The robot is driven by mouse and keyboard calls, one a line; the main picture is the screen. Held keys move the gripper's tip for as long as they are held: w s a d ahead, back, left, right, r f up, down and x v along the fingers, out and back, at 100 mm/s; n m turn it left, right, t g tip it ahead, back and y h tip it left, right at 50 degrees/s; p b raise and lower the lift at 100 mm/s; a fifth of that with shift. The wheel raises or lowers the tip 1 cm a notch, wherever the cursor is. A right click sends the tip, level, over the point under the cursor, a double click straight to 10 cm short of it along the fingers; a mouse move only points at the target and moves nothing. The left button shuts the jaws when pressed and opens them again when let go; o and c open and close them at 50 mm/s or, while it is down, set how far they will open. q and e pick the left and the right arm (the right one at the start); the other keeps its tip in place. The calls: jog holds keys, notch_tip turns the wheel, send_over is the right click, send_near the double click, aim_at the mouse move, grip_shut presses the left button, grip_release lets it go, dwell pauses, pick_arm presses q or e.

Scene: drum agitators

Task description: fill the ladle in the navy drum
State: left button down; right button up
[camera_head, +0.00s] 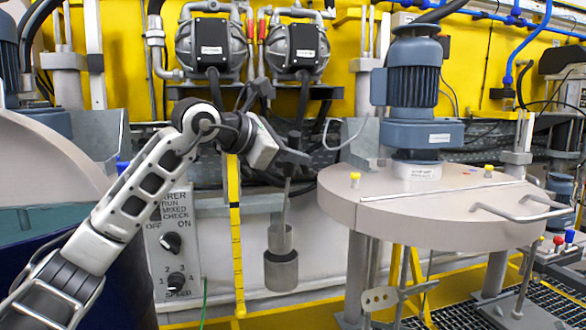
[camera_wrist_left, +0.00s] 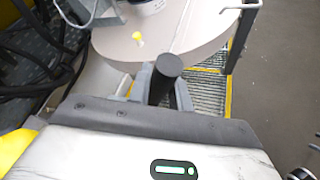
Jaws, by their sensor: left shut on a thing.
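My left gripper (camera_head: 292,158) is shut on the upper part of the ladle's handle. The ladle (camera_head: 281,270) hangs upright below it, with its grey metal cup at the bottom. I cannot see into the cup. In the left wrist view the dark handle end (camera_wrist_left: 167,70) stands between the fingers (camera_wrist_left: 162,88). The navy drum (camera_head: 118,290) is at the lower left, with a grey curved lid or rim part (camera_head: 45,150) and teal liquid (camera_head: 45,220) showing inside. My left arm crosses in front of it. The ladle is outside the drum, to its right. My right gripper is not in view.
A control panel (camera_head: 174,258) with two knobs stands just right of the drum. A yellow upright strip (camera_head: 236,235) is between panel and ladle. A second drum's grey lid (camera_head: 440,215), carrying a blue motor (camera_head: 412,85), is at the right. Pumps (camera_head: 210,48) and hoses line the back.

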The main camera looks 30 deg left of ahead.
pick_arm(q)
notch_tip(320, 180, up, 11)
jog(key=p, duration=0.9)
jog(key=shift+f, duration=0.1)
jog(key=shift+r+p, duration=0.3)
jog(key=shift+p, duration=0.05)
jog(key=shift+r, duration=0.1)
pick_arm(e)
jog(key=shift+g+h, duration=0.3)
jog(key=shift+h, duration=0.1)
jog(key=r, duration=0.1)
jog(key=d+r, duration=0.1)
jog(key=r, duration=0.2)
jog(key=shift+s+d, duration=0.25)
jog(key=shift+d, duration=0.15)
pick_arm(q)
jog(key=shift+d+f, duration=0.1)
jog(key=shift+f, duration=0.1)
